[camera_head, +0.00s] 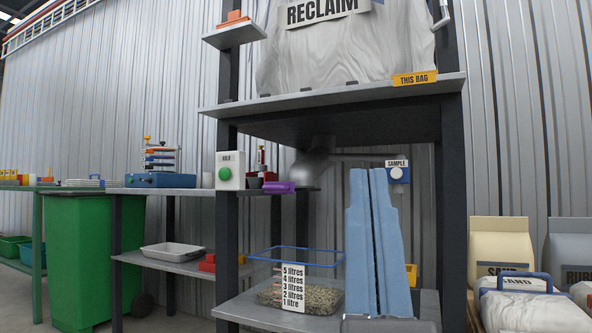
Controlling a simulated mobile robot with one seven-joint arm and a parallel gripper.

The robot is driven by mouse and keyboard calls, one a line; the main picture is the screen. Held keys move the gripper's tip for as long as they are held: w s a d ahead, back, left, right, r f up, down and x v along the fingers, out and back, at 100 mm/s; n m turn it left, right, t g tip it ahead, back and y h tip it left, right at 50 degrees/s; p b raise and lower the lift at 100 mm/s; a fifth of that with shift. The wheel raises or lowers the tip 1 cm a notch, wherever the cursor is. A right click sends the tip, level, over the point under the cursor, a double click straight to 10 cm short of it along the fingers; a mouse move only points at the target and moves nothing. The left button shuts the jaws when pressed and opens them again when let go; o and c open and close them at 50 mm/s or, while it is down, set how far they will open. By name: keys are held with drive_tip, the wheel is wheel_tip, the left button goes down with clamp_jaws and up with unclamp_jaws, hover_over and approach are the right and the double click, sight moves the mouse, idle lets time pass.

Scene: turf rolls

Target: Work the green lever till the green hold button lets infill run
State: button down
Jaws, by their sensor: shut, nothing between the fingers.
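The green HOLD button (225,174) sits on a pale box on the rack's left post. A purple handle (279,187) sticks out just right of it, below the upper shelf. I see no green lever. A grey funnel-like spout (308,168) hangs under the shelf, partly in shadow. Below it a clear blue-rimmed bin (318,250) with a litre scale (292,288) holds a low layer of grainy infill (322,297). My gripper (367,172), with two long light-blue fingers, points up at right of the bin. It is shut and empty, apart from the purple handle.
A white SAMPLE button (397,173) is on a blue plate behind my fingertips. A RECLAIM bag (335,50) stands on the shelf (330,95) above. Dark rack posts (227,240) flank the bin. Sand bags (500,245) stand right; a green wheeled bin (85,255) stands left.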

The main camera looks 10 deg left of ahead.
wheel_tip(320, 180, up, 30)
drive_tip(key=p, duration=2.8)
drive_tip(key=shift+p, duration=0.3)
drive_tip(key=shift+a, duration=0.15)
